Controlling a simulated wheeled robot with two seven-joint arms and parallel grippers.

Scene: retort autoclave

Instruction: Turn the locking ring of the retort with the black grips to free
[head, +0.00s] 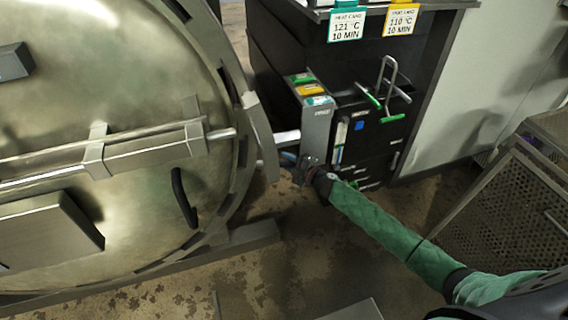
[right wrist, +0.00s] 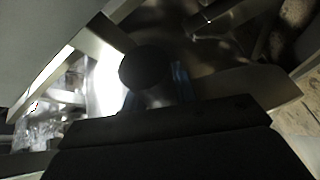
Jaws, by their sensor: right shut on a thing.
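The retort's large round metal door (head: 150,65) fills the left of the head view. The locking ring (head: 241,82) runs around its rim, with dark slots. My right gripper (head: 292,160) is at the ring's right edge, just beyond a metal plate (head: 262,138) on the rim. In the right wrist view a dark round end of a black grip (right wrist: 147,68) sits between the fingers, and the gripper is shut on it. The picture there is dark, so the fingers' contact is hard to see. My left gripper is not in view.
A black cabinet (head: 372,75) with heat-load cards stands behind my right gripper, with a grey holder (head: 317,125) at its side. A perforated metal crate (head: 508,205) is at the right. A curved black handle (head: 184,198) is on the door. The floor between is mostly clear.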

